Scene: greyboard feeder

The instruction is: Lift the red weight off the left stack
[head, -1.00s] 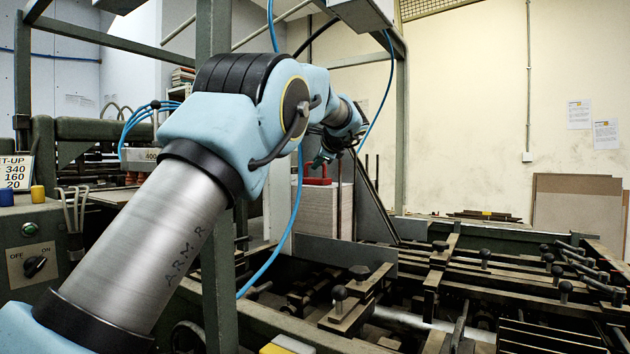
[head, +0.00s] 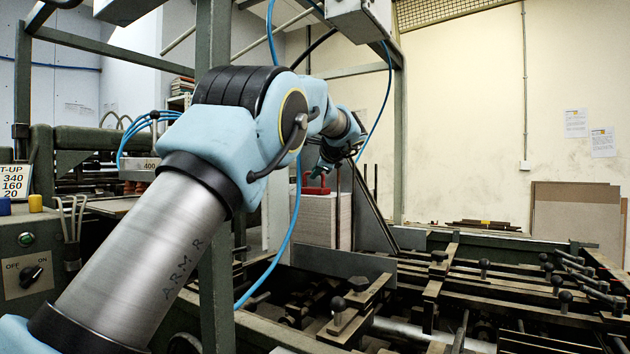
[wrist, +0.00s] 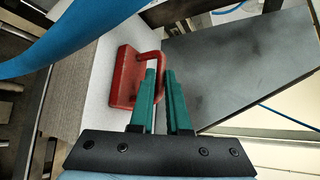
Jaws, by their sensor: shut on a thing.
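The red weight (head: 316,186) is at the top of the pale greyboard stack (head: 321,222), in the middle of the head view. In the wrist view the red weight (wrist: 124,80) has a flat block and a looped handle, over the pale top of the stack (wrist: 95,100). My gripper (wrist: 163,78) has green fingers closed around one bar of the handle. In the head view my gripper (head: 325,168) reaches down to the weight from above. I cannot tell whether the weight touches the stack or hangs just clear of it.
A dark grey slanted plate (wrist: 240,70) stands close beside the stack. A blue hose (wrist: 70,45) crosses near the gripper in the wrist view. A green upright post (head: 215,240) stands left of the stack. Machine rails with black knobs (head: 485,268) fill the right foreground.

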